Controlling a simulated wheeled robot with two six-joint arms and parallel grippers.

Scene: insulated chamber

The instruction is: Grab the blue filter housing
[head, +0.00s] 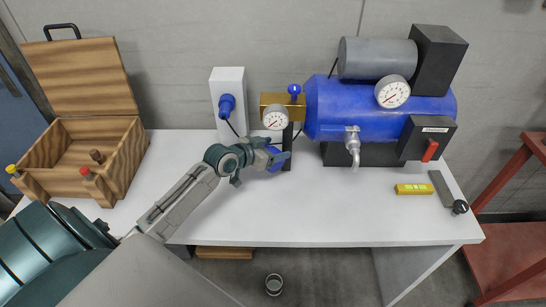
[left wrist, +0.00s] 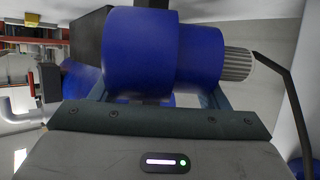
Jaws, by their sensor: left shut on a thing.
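The blue filter housing (left wrist: 150,52) fills the middle of the left wrist view, a thick blue cylinder with a narrower blue part and a ribbed grey end at its right. My left gripper (head: 279,158) is shut on it, with a finger on each side. In the head view the housing (head: 272,155) is mostly hidden by the gripper, just above the white table, below the pressure gauge (head: 275,119) and beside a black upright piece (head: 287,146). I cannot tell whether it touches the table. My right gripper is not in view.
A blue compressor tank (head: 340,108) with a tap (head: 353,143) stands at the back right. A white box (head: 229,98) with a blue plug stands behind my arm. An open wooden box (head: 122,150) is at the left. The table's front middle is clear; a yellow level (head: 414,189) lies at the right.

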